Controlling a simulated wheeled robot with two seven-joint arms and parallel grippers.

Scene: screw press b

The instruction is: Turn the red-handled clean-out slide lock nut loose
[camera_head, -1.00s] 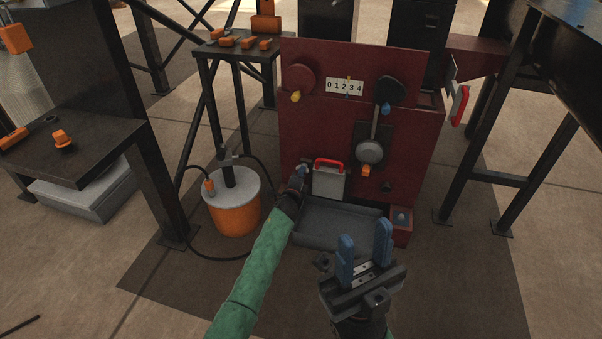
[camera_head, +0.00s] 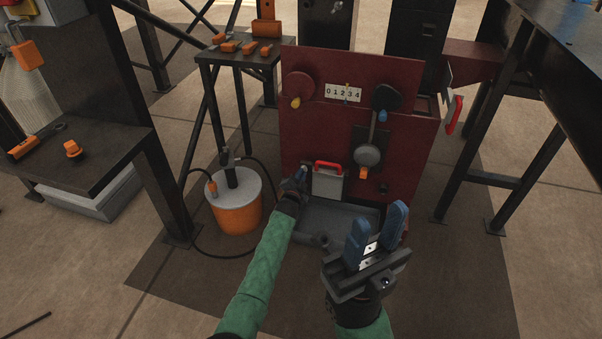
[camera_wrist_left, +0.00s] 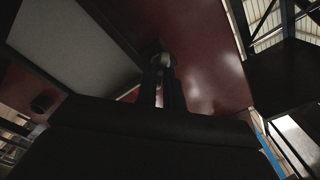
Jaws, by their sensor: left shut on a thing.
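The clean-out slide (camera_head: 328,186) is a pale grey plate with a red handle (camera_head: 328,164), low on the front of the dark red machine. My left gripper (camera_head: 301,176) is at the slide's left edge, shut on a small part that I take to be the lock nut. In the left wrist view a round grey knob-like nut (camera_wrist_left: 162,61) sits between the fingertips, beside the pale slide plate (camera_wrist_left: 75,45). The hand hides most of the nut in the head view. My right gripper (camera_head: 377,236) is open and empty, its blue fingers apart in front of the grey tray.
The grey tray (camera_head: 335,222) lies under the slide. The machine (camera_head: 320,125) carries a number scale (camera_head: 343,92) and a lever with a round weight (camera_head: 367,155). An orange-and-grey drum (camera_head: 236,213) with a hose stands to the left. Floor at the front right is clear.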

